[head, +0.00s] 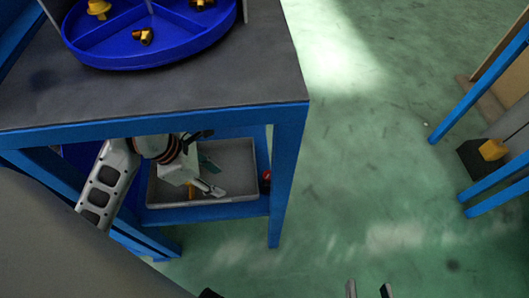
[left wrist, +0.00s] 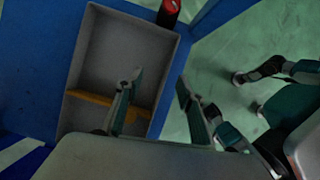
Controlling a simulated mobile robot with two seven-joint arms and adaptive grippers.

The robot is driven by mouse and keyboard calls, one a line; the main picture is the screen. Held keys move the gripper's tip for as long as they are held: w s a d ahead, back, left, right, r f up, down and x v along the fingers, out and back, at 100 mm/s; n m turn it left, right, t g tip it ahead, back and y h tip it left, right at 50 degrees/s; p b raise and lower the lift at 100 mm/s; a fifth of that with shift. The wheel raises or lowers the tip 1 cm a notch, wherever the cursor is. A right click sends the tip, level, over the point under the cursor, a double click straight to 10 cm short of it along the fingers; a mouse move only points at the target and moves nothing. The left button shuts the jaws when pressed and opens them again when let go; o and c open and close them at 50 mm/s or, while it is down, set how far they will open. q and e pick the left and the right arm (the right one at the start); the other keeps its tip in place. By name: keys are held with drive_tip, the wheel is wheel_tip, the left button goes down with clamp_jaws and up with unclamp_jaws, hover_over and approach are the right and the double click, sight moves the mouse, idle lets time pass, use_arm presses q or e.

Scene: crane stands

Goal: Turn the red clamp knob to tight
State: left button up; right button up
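A small red part (head: 266,175) on a dark body, which looks like the red clamp knob, is at the right end of the lower shelf, just outside the grey tray. It also shows at the top edge of the left wrist view (left wrist: 172,5), partly cut off. Its turn position cannot be read. My left gripper (head: 218,181) is under the tabletop, over the tray and left of the red part. In the left wrist view its fingers (left wrist: 160,78) are apart with nothing between them. My right gripper (head: 368,290) is at the bottom edge, open and empty, far from the red part.
The grey tray (head: 230,211) holds an orange strip (left wrist: 90,98). The blue table's front rail (head: 150,120) and right leg (head: 284,170) frame the shelf. A round blue tray (head: 140,55) with brass parts sits on top.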

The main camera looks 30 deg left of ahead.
use_arm(q)
approach(268, 174)
drive_tip(key=x, duration=0.5)
drive_tip(key=shift+d, duration=0.1)
drive_tip(key=f+b, duration=0.1)
drive_tip(key=f, duration=0.1)
drive_tip(key=shift+d+f+b, duration=0.25)
drive_tip(key=shift+b, duration=0.1)
drive_tip(key=shift+w+f, duration=0.15)
drive_tip(key=shift+f, duration=0.05)
drive_tip(key=shift+w+d+r, duration=0.1)
drive_tip(key=shift+w+r, duration=0.05)
use_arm(e)
drive_tip(key=a, duration=0.1)
drive_tip(key=a+m, duration=0.1)
drive_tip(key=s+a+f+m, duration=0.1)
drive_tip(key=shift+y, duration=0.3)
use_arm(q)
clamp_jaws()
use_arm(e)
drive_tip(key=shift+r, duration=0.1)
